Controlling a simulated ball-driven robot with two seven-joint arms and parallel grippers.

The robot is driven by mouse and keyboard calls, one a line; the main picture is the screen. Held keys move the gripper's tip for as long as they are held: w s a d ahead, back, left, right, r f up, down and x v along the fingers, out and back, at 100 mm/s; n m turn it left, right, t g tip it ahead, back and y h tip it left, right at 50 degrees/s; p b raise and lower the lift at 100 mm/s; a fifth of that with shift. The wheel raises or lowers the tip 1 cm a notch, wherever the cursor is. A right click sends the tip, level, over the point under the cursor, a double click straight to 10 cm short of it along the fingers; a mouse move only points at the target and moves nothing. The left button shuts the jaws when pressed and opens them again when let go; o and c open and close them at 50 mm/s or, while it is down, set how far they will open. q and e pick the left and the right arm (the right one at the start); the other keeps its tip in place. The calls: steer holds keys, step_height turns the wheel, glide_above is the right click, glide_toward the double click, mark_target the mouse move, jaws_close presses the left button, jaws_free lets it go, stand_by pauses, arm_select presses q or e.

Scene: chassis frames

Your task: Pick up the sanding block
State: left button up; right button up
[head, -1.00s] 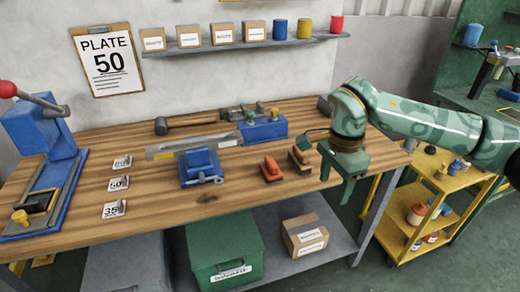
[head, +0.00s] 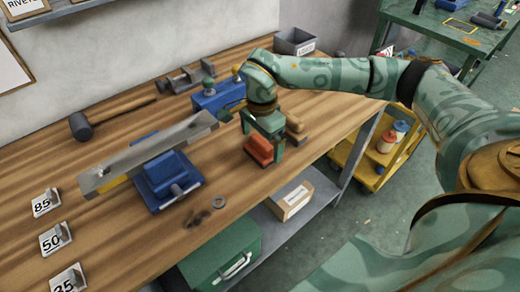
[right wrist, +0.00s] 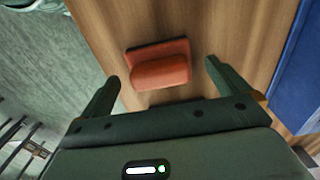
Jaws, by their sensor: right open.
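The sanding block, an orange-red block on a thin dark base (head: 258,151), lies on the wooden workbench near its front edge. It also shows in the right wrist view (right wrist: 160,68), ahead of the palm and in the gap between the fingers. My right gripper (head: 262,143) is open above the block, with one finger to each side of it. In the wrist view I see no finger touching the block. My left gripper is not in view.
A brown wooden-handled tool (head: 296,130) lies close to the right of the block. The bench's front edge is near.

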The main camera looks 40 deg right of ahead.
mark_target(269, 160)
step_height(269, 160, down, 3)
steer(key=shift+r+b, duration=0.1)
steer(key=shift+b, duration=0.2)
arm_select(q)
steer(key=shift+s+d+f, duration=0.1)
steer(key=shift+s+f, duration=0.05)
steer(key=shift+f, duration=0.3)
arm_select(e)
steer(key=c, duration=1.2)
steer(key=shift+o, duration=0.2)
steer(key=shift+r, duration=0.1)
